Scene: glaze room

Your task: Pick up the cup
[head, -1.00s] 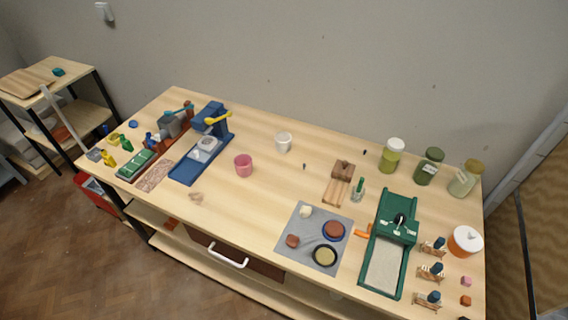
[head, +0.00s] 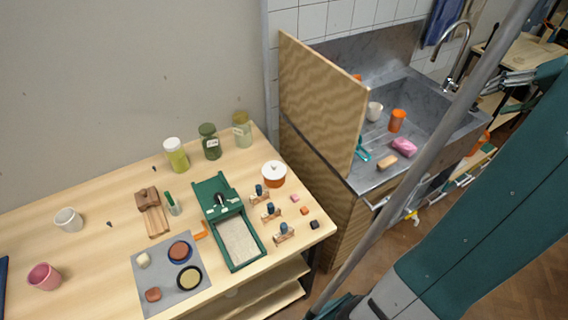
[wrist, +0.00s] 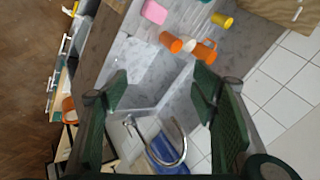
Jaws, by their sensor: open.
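In the head view a pink cup (head: 44,277) and a white cup (head: 68,219) stand apart on the wooden table at the left. A white cup (head: 374,110) and an orange cup (head: 397,120) stand close together by the sink. In the wrist view an orange cup (wrist: 170,42) shows beyond the fingers, with another cup (wrist: 204,50) close to its right. My gripper (wrist: 160,92) is open, with nothing between its green fingers. It points over the grey sink area, apart from the cups. The frames do not show which cup is meant.
A pink sponge (head: 404,147) and a tan block (head: 387,163) lie near the sink cups. A wooden panel (head: 322,98) stands upright left of the sink. The tap (head: 456,55) rises behind the basin. The table (head: 100,205) holds jars, stamps and a green tray.

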